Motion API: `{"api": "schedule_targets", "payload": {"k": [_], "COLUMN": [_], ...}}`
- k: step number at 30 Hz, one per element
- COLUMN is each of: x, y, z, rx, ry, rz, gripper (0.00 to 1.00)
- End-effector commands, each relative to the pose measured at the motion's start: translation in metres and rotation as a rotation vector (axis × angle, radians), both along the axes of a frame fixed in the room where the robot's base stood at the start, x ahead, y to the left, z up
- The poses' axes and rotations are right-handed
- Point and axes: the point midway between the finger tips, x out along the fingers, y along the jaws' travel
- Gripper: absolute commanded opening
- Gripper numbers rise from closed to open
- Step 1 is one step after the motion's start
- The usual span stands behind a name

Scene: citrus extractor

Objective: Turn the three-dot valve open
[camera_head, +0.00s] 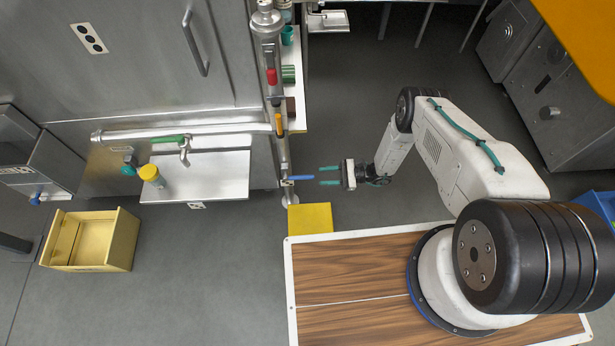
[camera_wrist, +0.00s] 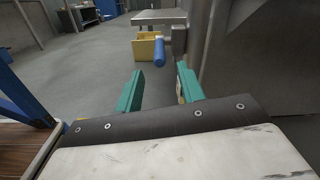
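A valve with a blue lever (camera_head: 301,177) sits low on the vertical pipe (camera_head: 284,152). A small marked plate (camera_head: 287,183) is beside it, too small to read, so I cannot tell whether this is the three-dot valve. My gripper (camera_head: 321,176) is open and empty, just right of the blue lever, with its teal fingers pointing left towards it. In the wrist view, the blue lever (camera_wrist: 160,53) shows beyond and between the fingertips of my gripper (camera_wrist: 160,78), apart from them. A plate with three dark dots (camera_head: 88,38) is on the steel cabinet at upper left.
The same pipe carries a red lever (camera_head: 271,76) and an orange lever (camera_head: 279,125). A green lever (camera_head: 168,138) is on the horizontal pipe, above a steel shelf (camera_head: 220,175). A yellow bin (camera_head: 92,240) stands on the floor at left.

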Motion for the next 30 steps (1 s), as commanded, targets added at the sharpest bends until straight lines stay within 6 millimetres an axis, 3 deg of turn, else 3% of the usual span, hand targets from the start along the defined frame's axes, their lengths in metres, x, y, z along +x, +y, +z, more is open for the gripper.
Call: {"api": "schedule_targets", "payload": {"k": [12,17,25,29,30], "x": [0.001,0.002,0.002,0.002,0.002], "y": [0.062,0.072,0.074,0.073,0.073], "z": [0.000,0.000,0.000,0.000,0.000], "rx": [-0.001,0.000,0.000,0.000,0.000], "ry": [0.001,0.001,0.000,0.000,0.000], "rz": [0.004,0.002,0.002,0.002,0.002], "gripper": [0.39,0.39,0.39,0.03,0.00]}}
